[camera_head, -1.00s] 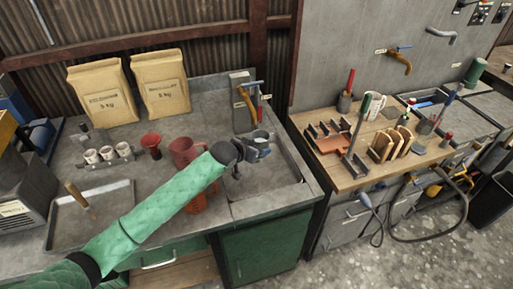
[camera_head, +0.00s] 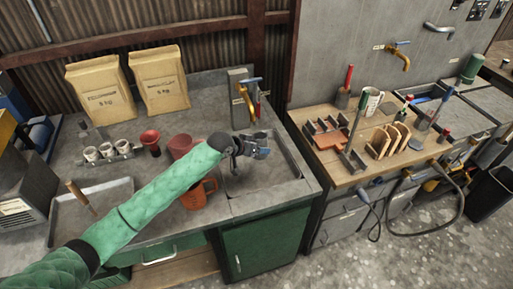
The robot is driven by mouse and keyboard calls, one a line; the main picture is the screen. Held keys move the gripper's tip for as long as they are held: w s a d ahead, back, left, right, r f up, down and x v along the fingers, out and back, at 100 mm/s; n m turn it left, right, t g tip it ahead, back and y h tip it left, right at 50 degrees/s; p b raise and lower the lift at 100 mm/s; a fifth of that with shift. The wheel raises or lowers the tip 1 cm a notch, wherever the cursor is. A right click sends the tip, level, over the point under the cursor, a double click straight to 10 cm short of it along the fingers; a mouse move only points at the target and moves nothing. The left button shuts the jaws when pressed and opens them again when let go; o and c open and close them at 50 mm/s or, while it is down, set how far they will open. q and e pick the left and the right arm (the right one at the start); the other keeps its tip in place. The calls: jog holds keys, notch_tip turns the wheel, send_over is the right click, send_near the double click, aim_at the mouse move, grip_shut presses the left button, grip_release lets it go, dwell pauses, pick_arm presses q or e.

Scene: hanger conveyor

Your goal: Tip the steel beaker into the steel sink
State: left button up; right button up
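My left arm reaches in from the lower left. Its gripper (camera_head: 248,147) is over the steel sink (camera_head: 288,184) at the right end of the grey counter. The steel beaker (camera_head: 262,140) shows as a small grey shape at the fingertips, below the tap; the gripper appears shut on it. The beaker looks tilted over the basin. The fingers hide part of it, and its inside cannot be made out. My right gripper is not in view.
A yellow tap with a blue handle (camera_head: 247,96) stands behind the sink. A red jug (camera_head: 179,146), an orange mug (camera_head: 203,192) and a red cup (camera_head: 150,140) are near my arm. A wooden bench (camera_head: 352,172) with tools stands to the right.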

pick_arm(q)
jog(key=shift+s+r+n+g+p, duration=0.2)
jog(key=shift+r+n+g+p, duration=0.3)
jog(key=shift+p, duration=0.65)
dwell(0.4)
jog(key=shift+s+d+f+n+g+h+p, duration=0.1)
jog(key=shift+n+g+h+p, duration=0.35)
jog(key=shift+g+p, duration=0.75)
dwell(0.8)
jog(key=shift+n+g, duration=0.35)
jog(key=shift+g, duration=0.05)
jog(key=shift+f, duration=0.1)
dwell(0.5)
jog(key=shift+n+g+h, duration=0.3)
jog(key=shift+g+h, duration=0.05)
jog(key=shift+g, duration=0.15)
jog(key=shift+f+g, duration=0.1)
jog(key=shift+g, duration=0.3)
jog(key=shift+n, duration=0.3)
dwell(0.3)
